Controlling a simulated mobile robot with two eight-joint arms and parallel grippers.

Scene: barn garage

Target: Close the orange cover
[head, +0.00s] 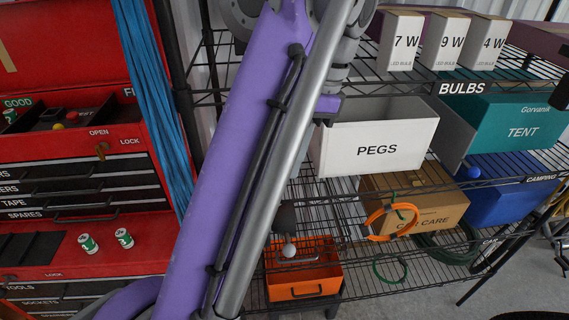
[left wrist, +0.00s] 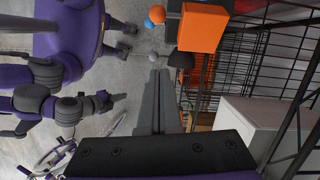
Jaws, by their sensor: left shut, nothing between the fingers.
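In the left wrist view a plain orange block-like shape (left wrist: 203,27) is at the top, beyond my left gripper (left wrist: 158,75). That gripper is shut and empty, its tips apart from the orange shape. My right gripper (left wrist: 108,99) is at the left, small; its jaws are unclear.
The wire shelf holds a white PEGS bin (head: 375,148), a brown CAR CARE box (head: 415,198) and a teal TENT bin (head: 515,115). A red tool cabinet (head: 110,235) stands left. In the left wrist view, blue (left wrist: 157,14) and grey (left wrist: 152,57) balls lie near the fingertips.

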